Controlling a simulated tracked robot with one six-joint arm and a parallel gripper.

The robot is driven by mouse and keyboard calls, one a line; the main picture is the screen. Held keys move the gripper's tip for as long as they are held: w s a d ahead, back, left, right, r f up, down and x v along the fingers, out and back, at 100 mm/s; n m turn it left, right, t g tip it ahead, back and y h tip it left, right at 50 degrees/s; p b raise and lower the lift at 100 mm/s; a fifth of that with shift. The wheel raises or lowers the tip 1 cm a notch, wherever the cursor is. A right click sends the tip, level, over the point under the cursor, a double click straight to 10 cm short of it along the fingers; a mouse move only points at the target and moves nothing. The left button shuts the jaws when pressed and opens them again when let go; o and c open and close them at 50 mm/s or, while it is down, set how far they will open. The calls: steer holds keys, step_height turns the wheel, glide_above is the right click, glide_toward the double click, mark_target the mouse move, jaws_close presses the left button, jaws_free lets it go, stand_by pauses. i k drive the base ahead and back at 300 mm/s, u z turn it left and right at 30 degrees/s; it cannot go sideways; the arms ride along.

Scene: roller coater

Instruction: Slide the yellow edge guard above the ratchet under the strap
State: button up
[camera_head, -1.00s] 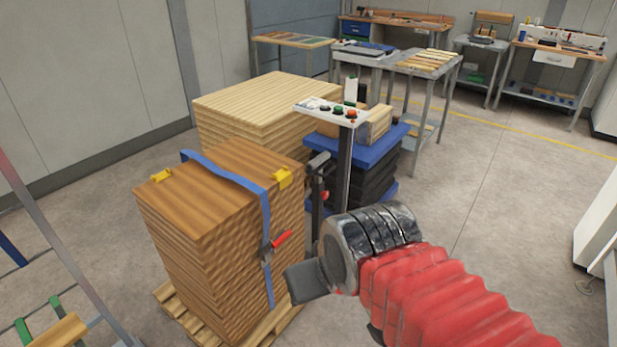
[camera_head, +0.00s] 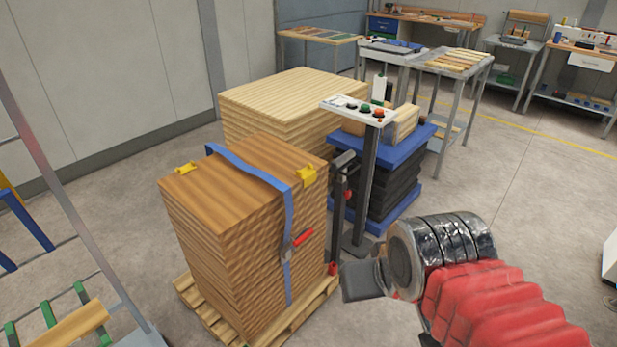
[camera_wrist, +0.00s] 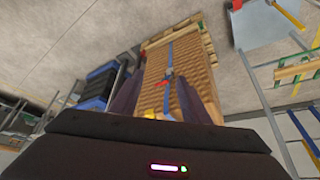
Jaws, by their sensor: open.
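The yellow edge guard (camera_head: 307,175) sits on the top edge of the brown board stack (camera_head: 255,235), just right of the blue strap (camera_head: 288,215) and apart from its line. The ratchet (camera_head: 289,248) with a red handle (camera_head: 303,238) is on the strap lower down the same face. A second yellow guard (camera_head: 186,168) sits on the far left top edge. My gripper (camera_head: 362,280) is right of the stack, clear of it. In the wrist view its dark open fingers (camera_wrist: 165,98) frame the stack, with the strap (camera_wrist: 169,55), red handle (camera_wrist: 162,84) and a partly hidden yellow guard (camera_wrist: 149,115).
The brown stack stands on a wooden pallet (camera_head: 310,312). A control post (camera_head: 366,180) stands close to its right, before a blue-topped dark stack (camera_head: 385,155). A pale board stack (camera_head: 280,95) is behind. The floor at right is open.

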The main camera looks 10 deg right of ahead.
mark_target(308, 175)
steer(key=z, duration=1.85)
steer(key=i, duration=1.35)
steer(key=u, duration=0.3)
